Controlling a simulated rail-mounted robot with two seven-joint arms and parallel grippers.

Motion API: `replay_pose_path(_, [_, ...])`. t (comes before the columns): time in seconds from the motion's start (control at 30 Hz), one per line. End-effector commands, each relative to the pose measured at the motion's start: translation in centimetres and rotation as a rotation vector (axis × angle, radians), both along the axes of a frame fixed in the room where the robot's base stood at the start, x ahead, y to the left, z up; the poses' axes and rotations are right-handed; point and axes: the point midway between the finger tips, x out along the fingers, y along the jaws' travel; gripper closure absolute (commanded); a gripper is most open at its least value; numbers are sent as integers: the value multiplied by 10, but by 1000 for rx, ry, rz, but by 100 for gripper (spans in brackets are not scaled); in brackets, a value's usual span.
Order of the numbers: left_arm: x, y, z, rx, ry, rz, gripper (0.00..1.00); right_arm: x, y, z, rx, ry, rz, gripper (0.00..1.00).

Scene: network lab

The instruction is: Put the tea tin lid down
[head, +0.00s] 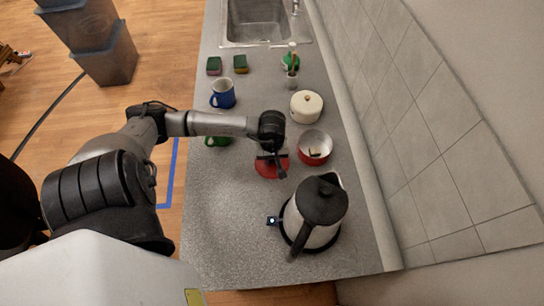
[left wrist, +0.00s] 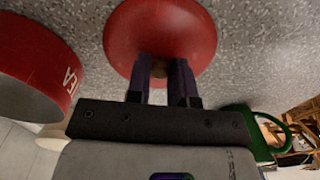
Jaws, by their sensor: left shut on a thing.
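The tea tin lid (head: 265,171) is a round red disc low over the grey counter, left of the tin. My left gripper (head: 274,164) is shut on it from above. I cannot tell whether the lid touches the counter. The red tea tin (head: 316,158) stands open and upright to the right of the lid. It also shows at the left of the left wrist view (left wrist: 35,62) with part of its lettering. My right gripper is not in view.
A steel kettle (head: 312,228) with a black lid stands in front, to the right. A cream lidded pot (head: 306,107) is behind the tin. A blue mug (head: 222,97) and a green mug (head: 220,141) stand near the left edge. The counter (head: 225,205) in front-left is clear.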

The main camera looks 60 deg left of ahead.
Motion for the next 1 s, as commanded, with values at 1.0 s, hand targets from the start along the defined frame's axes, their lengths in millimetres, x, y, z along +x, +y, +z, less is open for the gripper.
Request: replay_pose_path(1.0, [1, 1, 71, 4, -4, -2, 53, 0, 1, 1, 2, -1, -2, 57])
